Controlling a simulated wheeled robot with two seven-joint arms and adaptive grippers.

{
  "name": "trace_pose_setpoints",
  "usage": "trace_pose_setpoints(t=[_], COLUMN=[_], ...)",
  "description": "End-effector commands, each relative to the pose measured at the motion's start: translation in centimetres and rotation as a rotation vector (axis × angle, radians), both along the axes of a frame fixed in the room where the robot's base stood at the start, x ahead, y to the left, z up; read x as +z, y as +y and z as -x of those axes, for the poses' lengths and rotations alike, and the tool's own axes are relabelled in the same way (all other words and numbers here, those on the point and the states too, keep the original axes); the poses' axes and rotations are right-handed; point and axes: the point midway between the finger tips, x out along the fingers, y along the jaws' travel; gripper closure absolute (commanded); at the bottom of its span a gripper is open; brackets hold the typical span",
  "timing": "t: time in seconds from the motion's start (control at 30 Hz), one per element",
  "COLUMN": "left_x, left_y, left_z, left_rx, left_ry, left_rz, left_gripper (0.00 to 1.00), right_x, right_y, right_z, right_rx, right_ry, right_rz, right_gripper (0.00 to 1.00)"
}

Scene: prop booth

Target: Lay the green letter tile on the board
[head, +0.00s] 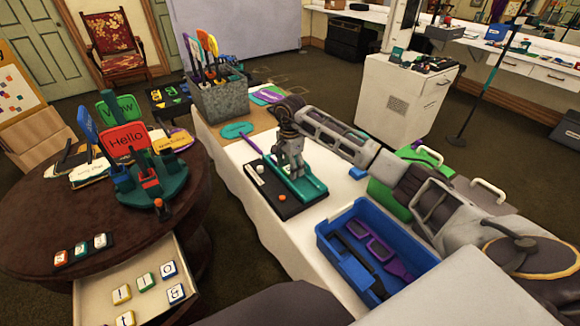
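A tile with a green band (146,282) lies in the open pale drawer (100,281), among several letter tiles. Another tile at the drawer's front edge (126,318) also looks green and is cut off by the picture. My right gripper (291,176) points down over a teal object (308,187) on the white table, far from the tiles. Its fingertips are too small to read. My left gripper is not in view.
The round brown table (30,215) carries a teal stand with signs (125,140). The white table holds a black tray (277,203), a blue crate (327,235) of glasses and a grey metal bin (222,103) of paddles. A floor gap separates the tables.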

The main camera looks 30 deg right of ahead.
Motion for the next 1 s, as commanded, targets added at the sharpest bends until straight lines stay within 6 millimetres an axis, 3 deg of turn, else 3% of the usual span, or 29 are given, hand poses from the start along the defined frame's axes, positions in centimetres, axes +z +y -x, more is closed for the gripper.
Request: trace_pose_setpoints(t=[0.5,1.0], left_x=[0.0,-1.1], left_y=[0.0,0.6], left_z=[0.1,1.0], left_rx=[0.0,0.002], left_ry=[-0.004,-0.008], left_rz=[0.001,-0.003], left_gripper=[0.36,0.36], right_x=[0.4,6.6], right_y=[0.0,0.0], right_z=[0.0,-0.1], right_rx=[0.0,-0.001], right_ry=[-0.001,-0.003], right_rz=[0.0,0.002], right_gripper=[0.36,0.36])
